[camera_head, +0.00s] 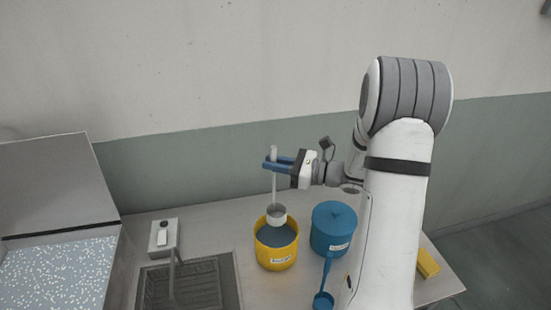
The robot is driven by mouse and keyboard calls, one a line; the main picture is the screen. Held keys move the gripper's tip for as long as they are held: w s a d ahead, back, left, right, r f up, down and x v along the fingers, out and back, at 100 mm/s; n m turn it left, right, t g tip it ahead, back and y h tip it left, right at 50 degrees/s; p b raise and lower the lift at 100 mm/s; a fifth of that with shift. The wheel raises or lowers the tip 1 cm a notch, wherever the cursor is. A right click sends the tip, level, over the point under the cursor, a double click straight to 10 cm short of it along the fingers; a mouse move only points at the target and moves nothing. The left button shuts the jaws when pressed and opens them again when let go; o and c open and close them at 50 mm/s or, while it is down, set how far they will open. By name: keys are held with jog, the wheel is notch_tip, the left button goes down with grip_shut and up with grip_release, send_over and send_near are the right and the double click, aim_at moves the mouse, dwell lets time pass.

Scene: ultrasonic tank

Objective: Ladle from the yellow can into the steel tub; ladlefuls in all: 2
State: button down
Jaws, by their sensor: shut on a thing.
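My gripper (279,164) has blue fingers shut on the upright handle of a pale ladle (277,212). The ladle's round bowl hangs at the mouth of the yellow can (275,260), near its back rim. I cannot tell whether the bowl touches the can or what is in it. The yellow can is open, bears a white label and holds a dark grey-blue content. The steel tub (118,262) at the far left is cut off by the frame edge. It is filled with a white-speckled light blue content, and its lid (55,185) stands raised behind it.
A blue lidded pot (334,230) stands just right of the can, with a blue ladle (324,298) in front of it. A sink (190,285) with a tap lies between tub and can. A small white device (163,236) is behind it. A yellow block (428,263) lies right of my arm.

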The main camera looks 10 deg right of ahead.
aim_at(284, 211)
notch_tip(284, 211, down, 18)
jog(key=b, duration=1.2)
jog(key=shift+r+b, duration=0.1)
jog(key=shift+b, duration=0.2)
dwell(0.6)
notch_tip(284, 211, up, 18)
jog(key=p, duration=1.2)
jog(key=shift+f, duration=0.2)
dwell(0.4)
